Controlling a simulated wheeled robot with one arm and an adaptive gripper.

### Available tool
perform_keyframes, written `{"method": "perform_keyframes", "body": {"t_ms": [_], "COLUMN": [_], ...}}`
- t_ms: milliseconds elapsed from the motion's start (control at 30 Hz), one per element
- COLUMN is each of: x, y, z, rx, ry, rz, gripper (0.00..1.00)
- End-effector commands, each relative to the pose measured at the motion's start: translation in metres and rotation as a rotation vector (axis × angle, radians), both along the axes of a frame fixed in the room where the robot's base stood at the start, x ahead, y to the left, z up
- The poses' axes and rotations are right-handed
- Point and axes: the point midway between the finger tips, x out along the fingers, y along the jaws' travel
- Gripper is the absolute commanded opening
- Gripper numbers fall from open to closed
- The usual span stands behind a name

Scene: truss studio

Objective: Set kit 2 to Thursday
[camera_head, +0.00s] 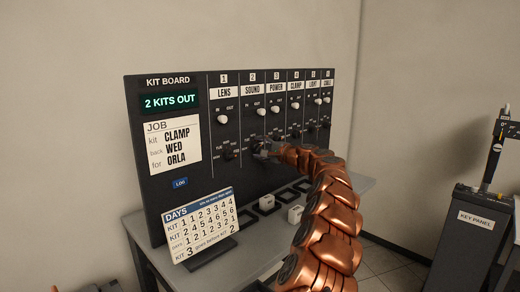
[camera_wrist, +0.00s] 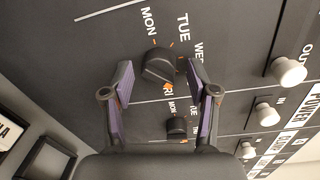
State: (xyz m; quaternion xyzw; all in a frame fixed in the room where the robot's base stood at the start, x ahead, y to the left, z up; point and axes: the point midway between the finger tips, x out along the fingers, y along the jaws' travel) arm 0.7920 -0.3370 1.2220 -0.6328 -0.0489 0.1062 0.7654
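The kit board (camera_head: 160,105) stands upright on a table, with columns numbered from 1; column 2 is labelled SOUND (camera_head: 252,89). My gripper (camera_head: 267,150) is at the lower part of that column and hides its day dial in the head view. In the wrist view a black day dial (camera_wrist: 159,67) sits between the tips of my open gripper (camera_wrist: 160,75), with gaps on both sides. MON, TUE, part of WED and part of FRI show around it, with orange marks; Thursday's label is hidden or unreadable. Which day it points to I cannot tell.
A smaller-looking neighbouring dial (camera_wrist: 177,126) lies beyond the gripper. White IN/OUT knobs (camera_wrist: 288,70) stick out at the right. A key panel (camera_head: 478,225) stands at the right.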

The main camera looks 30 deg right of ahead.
Motion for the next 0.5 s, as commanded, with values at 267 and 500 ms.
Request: {"method": "perform_keyframes", "body": {"t_ms": [267,500], "x": [0.000,-0.011], "y": [0.000,-0.002], "z": [0.000,0.001], "rx": [0.000,0.003], "ry": [0.001,0.000], "rz": [0.001,0.001], "gripper": [0.61,0.61]}}
